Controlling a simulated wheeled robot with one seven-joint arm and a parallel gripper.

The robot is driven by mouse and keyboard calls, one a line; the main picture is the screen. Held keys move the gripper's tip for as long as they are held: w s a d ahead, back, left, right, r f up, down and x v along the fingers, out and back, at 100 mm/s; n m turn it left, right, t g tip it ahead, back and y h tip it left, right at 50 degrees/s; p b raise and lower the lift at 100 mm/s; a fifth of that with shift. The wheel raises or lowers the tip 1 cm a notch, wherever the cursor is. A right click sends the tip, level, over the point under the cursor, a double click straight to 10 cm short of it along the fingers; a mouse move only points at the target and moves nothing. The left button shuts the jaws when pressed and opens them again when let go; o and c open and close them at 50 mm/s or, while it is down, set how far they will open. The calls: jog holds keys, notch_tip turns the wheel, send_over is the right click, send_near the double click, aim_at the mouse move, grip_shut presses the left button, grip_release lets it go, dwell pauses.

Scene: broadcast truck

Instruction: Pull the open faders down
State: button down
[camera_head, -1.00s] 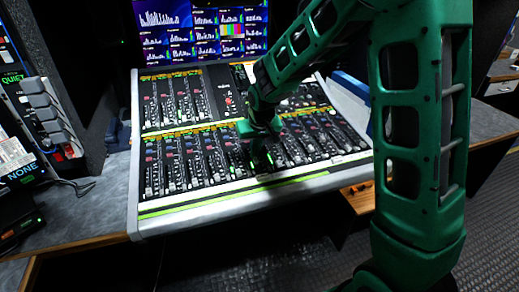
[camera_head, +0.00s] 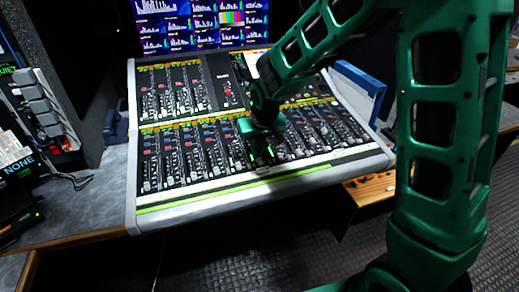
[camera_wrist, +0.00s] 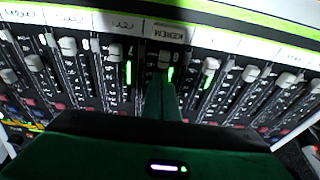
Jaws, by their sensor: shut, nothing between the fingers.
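The mixing console (camera_head: 133,190) shows in the head view with two banks of faders. My gripper (camera_head: 262,152) is over the middle of the near bank. In the wrist view my gripper (camera_wrist: 161,95) is shut and empty, its fingertips low among the faders. One fader cap (camera_wrist: 165,60) sits just beyond the fingertips, with a lit green strip beside it; I cannot tell if they touch. A second cap (camera_wrist: 115,50) to the left and a third cap (camera_wrist: 210,64) to the right also have lit green strips. My fingers hide part of the middle fader's track.
More fader caps (camera_wrist: 67,46) stand on both sides, without lit strips. Monitors (camera_head: 190,25) stand behind the console. A button box (camera_head: 42,105) is on the left desk and a blue case (camera_head: 358,90) is at the right. Floor (camera_head: 250,255) in front is clear.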

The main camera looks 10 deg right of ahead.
jog(key=w, duration=0.3)
jog(key=shift+r, duration=0.3)
jog(key=v, duration=1)
jog(key=s+d+r+m+h, duration=0.1)
jog(key=s+d, duration=0.2)
jog(key=d, duration=0.3)
jog(key=s+d+r+m, duration=0.1)
jog(key=s+d, duration=0.3)
jog(key=d, duration=0.1)
jog(key=s+d+m+g, duration=0.1)
jog(key=s+d, duration=0.3)
jog(key=s, duration=0.5)
jog(key=s+d+f+m+g, duration=0.1)
jog(key=s+d+m, duration=0.1)
jog(key=s+d, duration=0.3)
jog(key=s+d+m+g, duration=0.1)
jog(key=s+d, duration=0.3)
jog(key=s, duration=0.8)
jog(key=shift+s+d+f+m+g+y, duration=0.3)
jog(key=shift+d+m+g+y, duration=0.1)
jog(key=shift+m, duration=0.3)
